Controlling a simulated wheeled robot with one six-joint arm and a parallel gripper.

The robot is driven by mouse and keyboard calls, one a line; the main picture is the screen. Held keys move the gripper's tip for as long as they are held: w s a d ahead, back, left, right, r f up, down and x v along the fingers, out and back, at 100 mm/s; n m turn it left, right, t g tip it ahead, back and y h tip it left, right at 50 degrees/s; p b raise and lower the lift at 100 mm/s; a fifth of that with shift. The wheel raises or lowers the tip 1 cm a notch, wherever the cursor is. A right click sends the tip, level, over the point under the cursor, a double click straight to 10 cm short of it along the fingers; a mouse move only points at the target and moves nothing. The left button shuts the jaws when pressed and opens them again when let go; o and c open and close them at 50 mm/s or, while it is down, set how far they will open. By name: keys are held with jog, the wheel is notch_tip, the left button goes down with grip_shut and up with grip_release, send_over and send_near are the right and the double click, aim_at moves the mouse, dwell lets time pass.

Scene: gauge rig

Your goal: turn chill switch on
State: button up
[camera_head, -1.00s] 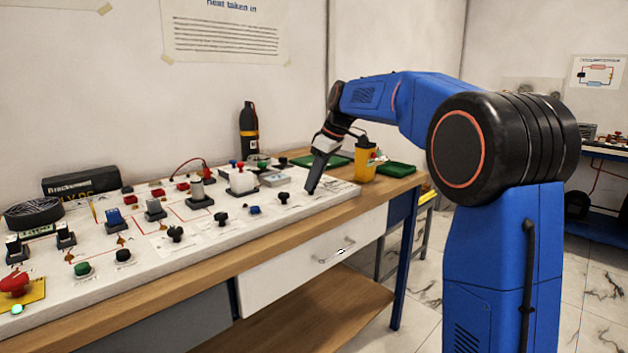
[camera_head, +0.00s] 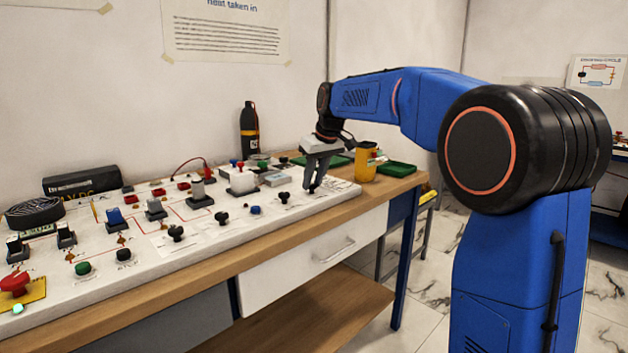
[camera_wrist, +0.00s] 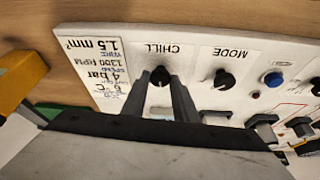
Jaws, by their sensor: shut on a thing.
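The chill switch (camera_wrist: 160,75) is a small black rotary knob on the white panel, below the upside-down CHILL label in the wrist view. My gripper (camera_wrist: 159,82) has its two fingers on either side of the knob and is shut on it. In the head view my gripper (camera_head: 313,188) points down at the panel's right end. The fingers mostly hide the chill switch there. I cannot make out the knob's pointer or exact setting.
The mode knob (camera_wrist: 224,78) and a blue button (camera_wrist: 273,79) sit beside the chill switch. The white panel (camera_head: 345,190) carries several other switches.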

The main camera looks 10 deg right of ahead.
jog(key=m+h, duration=0.1)
jog(key=m, duration=0.3)
jog(key=shift+a+m+h, duration=0.2)
jog(key=shift+m+h, duration=0.1)
jog(key=shift+h, duration=0.1)
jog(key=shift+a+m+h, duration=0.1)
jog(key=shift+m+h, duration=0.6)
jog(key=shift+m, duration=1.1)
jog(key=o, duration=1.1)
jog(key=shift+c, duration=0.2)
jog(key=v, duration=1.7)
jog(key=shift+r, duration=0.2)
jog(key=shift+s, duration=0.2)
